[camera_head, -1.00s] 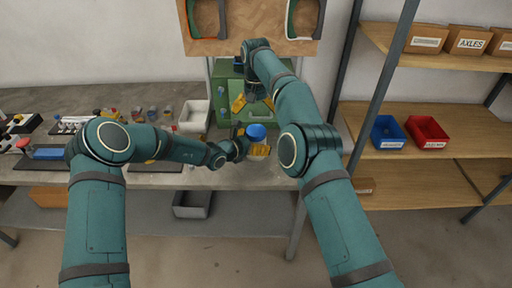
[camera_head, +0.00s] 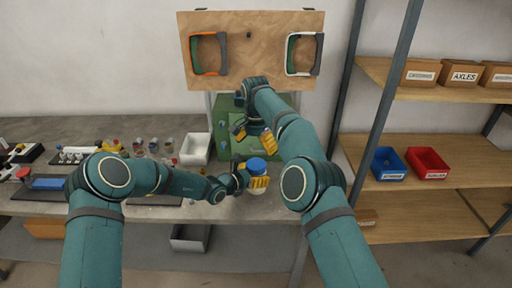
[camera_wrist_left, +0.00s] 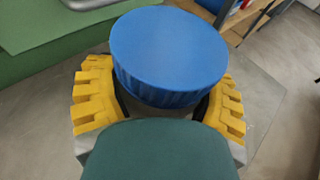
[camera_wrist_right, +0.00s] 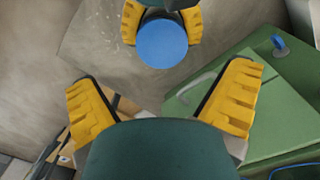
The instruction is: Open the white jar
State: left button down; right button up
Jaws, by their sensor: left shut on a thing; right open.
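The white jar (camera_head: 257,187) has a blue lid (camera_head: 257,165) and is upright at the front edge of the bench. My left gripper (camera_head: 254,181) is shut on the jar's body below the lid. In the left wrist view the lid (camera_wrist_left: 168,50) sits between the yellow fingers and hides the jar's body. My right gripper (camera_head: 253,137) is open and empty, above and behind the jar. In the right wrist view the lid (camera_wrist_right: 162,43) shows beyond the open fingers (camera_wrist_right: 163,100), near the top of the picture.
A green case (camera_head: 232,148) stands on the bench behind the jar. A white bin (camera_head: 195,150) is left of it, with small bottles further left. Shelves with blue (camera_head: 388,165) and red (camera_head: 428,163) bins stand at the right.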

aim_at(256, 164)
jog(key=m, duration=1)
jog(key=shift+r, duration=0.25)
jog(key=shift+f+m, duration=0.1)
jog(key=shift+m, duration=0.3)
jog(key=shift+f, duration=3.95)
